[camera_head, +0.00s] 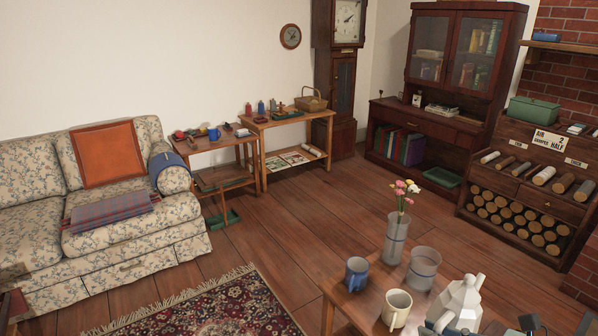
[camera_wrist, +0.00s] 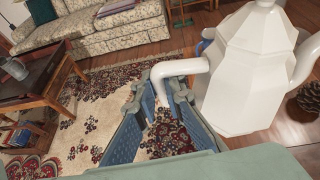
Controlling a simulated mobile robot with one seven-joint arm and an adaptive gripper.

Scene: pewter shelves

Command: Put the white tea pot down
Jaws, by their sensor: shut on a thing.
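The white tea pot (camera_head: 462,303) is faceted and shows at the bottom right of the head view, over or on the wooden table (camera_head: 335,291). In the wrist view the tea pot (camera_wrist: 245,75) fills the upper right and looks roughly upright. My gripper (camera_wrist: 165,100) is shut on a thin, curved white part at the tea pot's left side, which looks like its handle. Whether the pot's base touches the table is hidden in both views.
On the table stand a blue mug (camera_head: 356,275), a cream mug (camera_head: 396,309), a glass vase with flowers (camera_head: 394,242) and a wide glass (camera_head: 422,269), all left of the pot. A pinecone (camera_wrist: 306,101) lies right of the pot in the wrist view.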

